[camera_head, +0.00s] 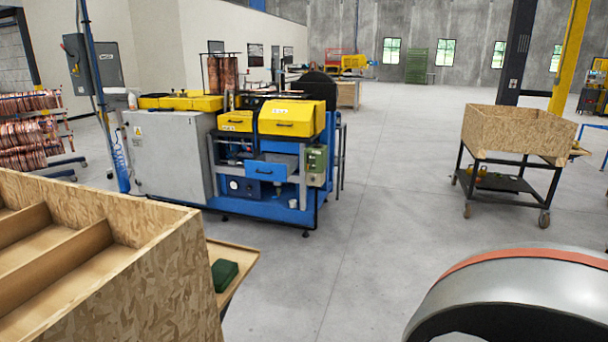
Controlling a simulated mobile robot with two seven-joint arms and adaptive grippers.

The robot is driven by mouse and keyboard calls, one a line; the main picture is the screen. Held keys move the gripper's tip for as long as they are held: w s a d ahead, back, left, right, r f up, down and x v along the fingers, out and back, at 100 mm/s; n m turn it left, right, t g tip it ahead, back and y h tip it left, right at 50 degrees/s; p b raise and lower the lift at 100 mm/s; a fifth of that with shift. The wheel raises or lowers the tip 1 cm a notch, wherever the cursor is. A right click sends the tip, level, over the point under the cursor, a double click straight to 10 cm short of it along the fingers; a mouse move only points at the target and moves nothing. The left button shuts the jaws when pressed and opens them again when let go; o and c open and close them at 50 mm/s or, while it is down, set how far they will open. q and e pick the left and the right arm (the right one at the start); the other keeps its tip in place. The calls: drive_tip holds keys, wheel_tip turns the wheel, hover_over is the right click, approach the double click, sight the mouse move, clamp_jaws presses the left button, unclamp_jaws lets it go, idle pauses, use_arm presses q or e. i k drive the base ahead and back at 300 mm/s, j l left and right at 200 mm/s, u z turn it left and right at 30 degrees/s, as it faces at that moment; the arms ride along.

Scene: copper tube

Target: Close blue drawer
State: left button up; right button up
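The blue drawer (266,171) is in the front of a blue and grey machine (230,188), in the middle distance left of centre. Its front is a small blue panel with a dark handle, below the yellow covers (291,118). It seems to stand out a little from the machine, but how far is too small to tell. Neither of my grippers is in view, and nothing touches the drawer.
A wooden bin with dividers (100,255) fills the near left, beside a ledge with a dark green object (225,273). A wheeled cart (512,165) carries a wooden box at right. Copper tube racks (28,130) stand far left. The grey floor (350,240) between is clear.

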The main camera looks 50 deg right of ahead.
sight(275, 167)
drive_tip(key=z, duration=1.3)
drive_tip(key=i+l+z, duration=0.7)
drive_tip(key=i, duration=0.3)
drive_tip(key=i+u, duration=0.1)
drive_tip(key=i, duration=0.6)
drive_tip(key=i+l, duration=0.15)
drive_tip(key=i, duration=0.6)
drive_tip(key=i+j+u, duration=0.15)
drive_tip(key=i+u, duration=0.95)
drive_tip(key=i+j+z, duration=0.35)
drive_tip(key=i, duration=0.3)
drive_tip(key=i+j+z, duration=0.35)
drive_tip(key=i+j, duration=0.25)
